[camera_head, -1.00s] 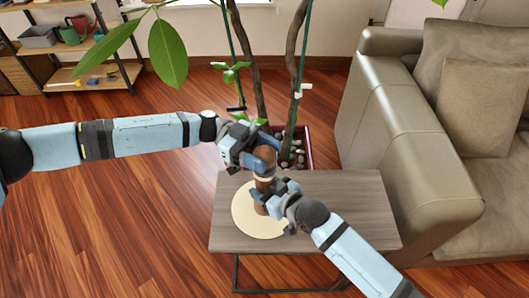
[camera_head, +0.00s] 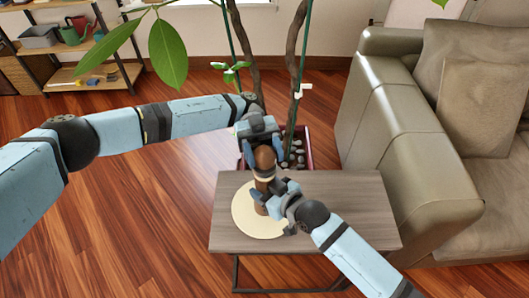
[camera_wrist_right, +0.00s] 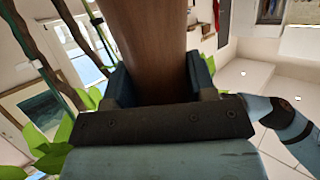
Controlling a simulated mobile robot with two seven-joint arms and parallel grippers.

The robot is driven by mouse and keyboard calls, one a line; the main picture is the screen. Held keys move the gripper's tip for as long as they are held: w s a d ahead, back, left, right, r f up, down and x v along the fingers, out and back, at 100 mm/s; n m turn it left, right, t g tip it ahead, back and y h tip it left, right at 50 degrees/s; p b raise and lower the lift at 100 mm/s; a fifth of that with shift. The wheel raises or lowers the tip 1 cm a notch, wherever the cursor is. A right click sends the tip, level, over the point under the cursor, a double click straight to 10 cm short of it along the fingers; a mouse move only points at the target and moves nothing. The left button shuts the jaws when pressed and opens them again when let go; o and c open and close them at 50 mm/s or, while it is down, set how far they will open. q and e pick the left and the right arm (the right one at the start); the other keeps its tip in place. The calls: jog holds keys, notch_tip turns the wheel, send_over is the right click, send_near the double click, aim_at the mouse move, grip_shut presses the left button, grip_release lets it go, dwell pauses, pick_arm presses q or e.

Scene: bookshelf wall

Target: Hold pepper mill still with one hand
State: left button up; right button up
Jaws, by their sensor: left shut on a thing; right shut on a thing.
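The brown pepper mill (camera_head: 265,160) stands upright on a round cream mat (camera_head: 245,220) on the small side table. My right gripper (camera_head: 267,193) is shut on its lower body from the right. In the right wrist view the mill's brown body (camera_wrist_right: 150,45) fills the space between both fingers (camera_wrist_right: 155,85). My left gripper (camera_head: 262,152) is at the mill's top, shut on its dark rounded head from behind. The mill's lower part is partly hidden by my right gripper.
The grey-brown side table (camera_head: 340,205) has free room on its right. A leather sofa (camera_head: 410,150) stands close to the right. A potted plant with thin trunks (camera_head: 292,75) rises just behind the table, and leaves hang at upper left. A shelf (camera_head: 100,75) stands far left.

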pick_arm(q)
jog(key=shift+y, duration=0.3)
jog(key=o, duration=0.9)
jog(key=shift+h, duration=0.4)
